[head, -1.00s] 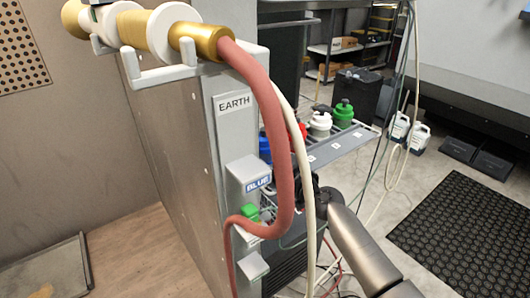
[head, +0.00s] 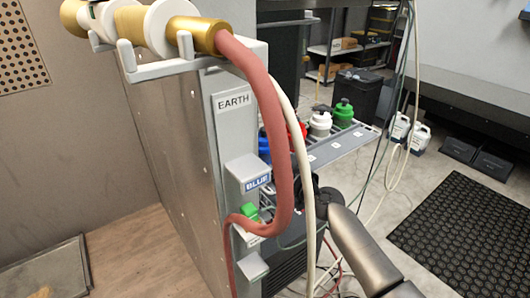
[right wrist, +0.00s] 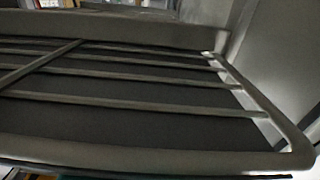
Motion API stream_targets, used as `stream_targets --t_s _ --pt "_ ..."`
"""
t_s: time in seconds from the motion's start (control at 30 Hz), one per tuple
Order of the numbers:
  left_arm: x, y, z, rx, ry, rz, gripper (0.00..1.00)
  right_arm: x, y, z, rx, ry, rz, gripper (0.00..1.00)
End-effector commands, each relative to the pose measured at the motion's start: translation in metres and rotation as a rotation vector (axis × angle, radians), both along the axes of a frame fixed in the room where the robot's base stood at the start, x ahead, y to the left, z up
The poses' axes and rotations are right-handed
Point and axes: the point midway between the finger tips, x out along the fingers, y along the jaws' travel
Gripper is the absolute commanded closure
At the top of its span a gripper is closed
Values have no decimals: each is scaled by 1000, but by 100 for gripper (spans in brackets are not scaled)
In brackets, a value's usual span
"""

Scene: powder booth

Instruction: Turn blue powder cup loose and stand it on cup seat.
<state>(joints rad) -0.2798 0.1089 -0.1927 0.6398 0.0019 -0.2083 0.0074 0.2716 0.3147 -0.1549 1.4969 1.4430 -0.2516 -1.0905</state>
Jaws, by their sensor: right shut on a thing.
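A blue object (head: 264,148), likely the blue powder cup, shows partly behind the grey cabinet and the red hose, at the left end of a row of cups. A grey bracket (head: 243,176) with a "BLUE" label is on the cabinet, with a green part (head: 250,211) below it. I cannot tell which part is the cup seat. My right arm comes in from the lower right; its dark gripper end (head: 307,191) reaches behind the hoses, with the fingertips and what they hold hidden. My left gripper is not in view.
The red hose (head: 277,130) and a pale hose (head: 300,160) hang across the reach area. A shelf (head: 340,142) holds a white cup (head: 320,124) and a green cup (head: 343,114). A black mat (head: 460,220) lies on the floor at right.

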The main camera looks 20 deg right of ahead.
Motion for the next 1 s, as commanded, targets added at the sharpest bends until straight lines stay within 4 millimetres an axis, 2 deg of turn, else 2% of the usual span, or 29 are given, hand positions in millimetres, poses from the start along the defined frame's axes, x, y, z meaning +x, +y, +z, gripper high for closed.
stream_targets --t_s 0.47,0.5,0.7,1.0 --pt "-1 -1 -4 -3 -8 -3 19 0 -1 -6 -4 4 -1 100" --pt "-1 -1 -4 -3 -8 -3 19 0 -1 -7 -4 4 -1 22" --pt "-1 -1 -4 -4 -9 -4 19 -1 0 -9 -5 7 1 0" --pt "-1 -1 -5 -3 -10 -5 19 -2 2 -12 -6 13 6 0"
